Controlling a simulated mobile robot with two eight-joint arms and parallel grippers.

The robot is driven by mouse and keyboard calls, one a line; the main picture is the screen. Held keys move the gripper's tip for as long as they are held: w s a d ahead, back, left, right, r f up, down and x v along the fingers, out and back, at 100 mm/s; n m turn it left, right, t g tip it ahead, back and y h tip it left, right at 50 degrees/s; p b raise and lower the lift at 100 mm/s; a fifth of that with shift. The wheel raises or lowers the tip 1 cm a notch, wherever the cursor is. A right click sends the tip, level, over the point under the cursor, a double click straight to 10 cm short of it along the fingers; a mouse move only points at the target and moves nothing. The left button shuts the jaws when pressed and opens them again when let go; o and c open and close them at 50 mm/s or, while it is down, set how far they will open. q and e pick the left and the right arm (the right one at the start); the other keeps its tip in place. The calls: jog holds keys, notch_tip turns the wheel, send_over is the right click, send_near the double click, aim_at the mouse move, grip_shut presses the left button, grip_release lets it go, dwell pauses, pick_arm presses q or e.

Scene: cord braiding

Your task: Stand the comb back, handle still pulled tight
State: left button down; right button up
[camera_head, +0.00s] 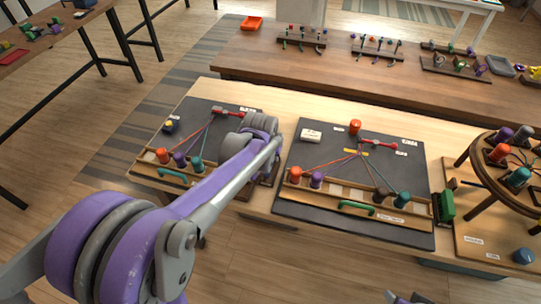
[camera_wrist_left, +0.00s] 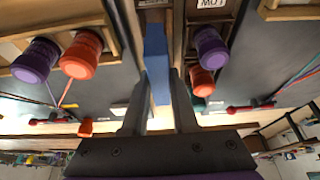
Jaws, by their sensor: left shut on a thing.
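My left gripper (camera_wrist_left: 158,115) is shut on an upright blue bar, perhaps the comb (camera_wrist_left: 157,65), in the left wrist view. It is over the gap between the two dark boards. The bar's far end is near a wooden holder with labels (camera_wrist_left: 210,4); whether it touches is unclear. In the head view my arm hides this gripper and the bar. A red handle (camera_head: 378,143) lies on the right board with cords running to it that look straight. Another red handle (camera_head: 232,112) lies on the left board. Part of my right gripper (camera_head: 405,298) shows at the bottom edge.
The left board (camera_head: 200,115) and right board (camera_head: 310,215) carry orange, purple and teal bobbins in front trays. An orange peg (camera_head: 355,127) stands behind the right board's cords. A green brush (camera_head: 446,205) and a round stand (camera_head: 480,165) are at right.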

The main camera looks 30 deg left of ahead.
pick_arm(q)
jog(key=shift+f+b, duration=1)
jog(key=shift+f, duration=0.5)
dwell(0.4)
jog(key=c, duration=0.6)
grip_release()
jog(key=shift+r, duration=0.1)
jog(key=p+v, duration=0.1)
jog(key=v, duration=0.9)
jog(key=shift+s+r, duration=0.2)
jog(key=shift+r, duration=0.1)
jog(key=s+d+f+m+p, duration=0.1)
jog(key=s+d, duration=0.3)
jog(key=s, duration=0.4)
jog(key=s+d+f+m+t+h+p, duration=0.1)
jog(key=s+d+f+p, duration=0.1)
jog(key=s+d, duration=0.3)
jog(key=s, duration=0.4)
jog(key=shift+s+d+f+m+p, duration=0.15)
jog(key=shift+d+f+m+p, duration=0.05)
jog(key=shift+d+m+p, duration=0.1)
